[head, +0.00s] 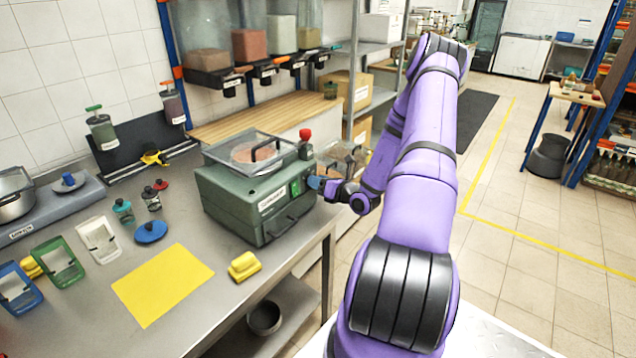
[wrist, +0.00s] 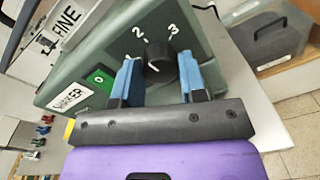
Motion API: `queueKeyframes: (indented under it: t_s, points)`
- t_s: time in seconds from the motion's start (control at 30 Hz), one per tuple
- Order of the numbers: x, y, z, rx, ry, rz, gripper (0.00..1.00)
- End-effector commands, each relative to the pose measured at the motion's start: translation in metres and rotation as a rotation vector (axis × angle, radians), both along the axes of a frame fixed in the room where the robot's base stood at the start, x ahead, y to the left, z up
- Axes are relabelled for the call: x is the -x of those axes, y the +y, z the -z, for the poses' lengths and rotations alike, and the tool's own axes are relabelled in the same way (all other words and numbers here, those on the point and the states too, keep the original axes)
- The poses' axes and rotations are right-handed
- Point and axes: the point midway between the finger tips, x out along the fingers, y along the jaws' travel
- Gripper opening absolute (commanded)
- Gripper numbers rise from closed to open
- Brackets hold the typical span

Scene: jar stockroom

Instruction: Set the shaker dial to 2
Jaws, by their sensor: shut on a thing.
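The shaker (head: 228,207) is a dark green box with a clear lid on the steel bench in the head view. Its front panel fills the upper part of the wrist view (wrist: 205,58). The black dial (wrist: 160,72) sits on this panel, with the numerals 2 and 3 printed above it. My gripper (wrist: 160,80) has its blue fingers on either side of the dial and is shut on it. The fingers hide part of the dial's scale, and I cannot tell its exact setting. In the head view my gripper (head: 316,183) is at the shaker's right end, hiding the dial.
A green switch (wrist: 99,79) is left of the dial. A red knob (head: 305,134) stands on the shaker's top right corner. A yellow mat (head: 162,284) and a yellow block (head: 244,267) lie in front of the shaker.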

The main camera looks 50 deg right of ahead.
Motion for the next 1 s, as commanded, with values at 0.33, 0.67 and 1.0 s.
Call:
queueKeyframes:
  t_s: [0.33,0.67,1.0]
  points:
    - [0.0007,-0.0008,0.0007,-0.091,0.009,0.002,0.15]
    - [0.0008,-0.0008,0.0009,-0.097,0.009,0.002,0.15]
    - [0.0004,-0.0006,0.0006,-0.096,0.009,0.001,0.64]
